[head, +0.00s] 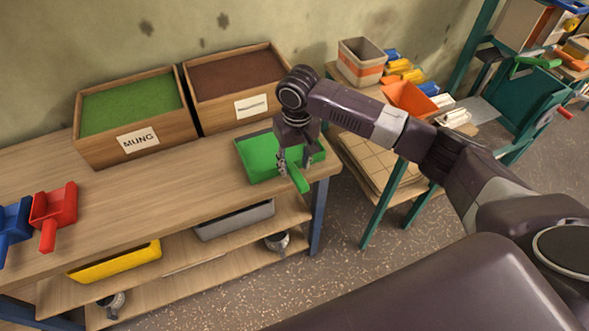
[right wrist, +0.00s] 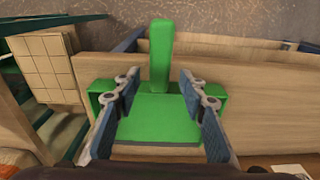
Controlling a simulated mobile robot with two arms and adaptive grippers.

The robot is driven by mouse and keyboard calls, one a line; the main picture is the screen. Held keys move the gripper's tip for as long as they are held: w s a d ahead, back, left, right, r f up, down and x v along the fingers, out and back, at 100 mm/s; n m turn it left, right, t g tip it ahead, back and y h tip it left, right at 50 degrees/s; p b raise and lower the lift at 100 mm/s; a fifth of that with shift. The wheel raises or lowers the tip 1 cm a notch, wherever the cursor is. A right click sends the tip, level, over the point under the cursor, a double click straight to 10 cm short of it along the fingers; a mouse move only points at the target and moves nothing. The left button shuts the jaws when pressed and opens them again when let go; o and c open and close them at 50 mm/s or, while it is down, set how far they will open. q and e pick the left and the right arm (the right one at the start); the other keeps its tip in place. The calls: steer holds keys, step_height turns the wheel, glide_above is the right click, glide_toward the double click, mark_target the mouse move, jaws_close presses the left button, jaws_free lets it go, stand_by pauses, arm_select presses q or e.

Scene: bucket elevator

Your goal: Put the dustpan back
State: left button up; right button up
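A green dustpan (head: 258,160) lies on the right end of the wooden workbench (head: 215,205), its handle (head: 298,180) pointing toward the front edge. My right gripper (head: 294,163) is just above it. In the right wrist view the gripper (right wrist: 160,88) is open, its two fingers apart over the dustpan (right wrist: 158,125). The handle (right wrist: 160,55) lies in line with the gap between the fingertips, and the fingers do not appear closed on it. My left gripper is not in view.
A red dustpan (head: 52,208) and a blue one (head: 14,228) lie at the bench's left. A MUNG box (head: 138,142) and a brown-filled box (head: 250,106) stand at the back. A side table (head: 350,150) with bins stands to the right. The bench middle is clear.

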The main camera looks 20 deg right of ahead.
step_height(320, 180, up, 9)
steer(key=shift+s+b, duration=0.3)
steer(key=shift+b, duration=0.1)
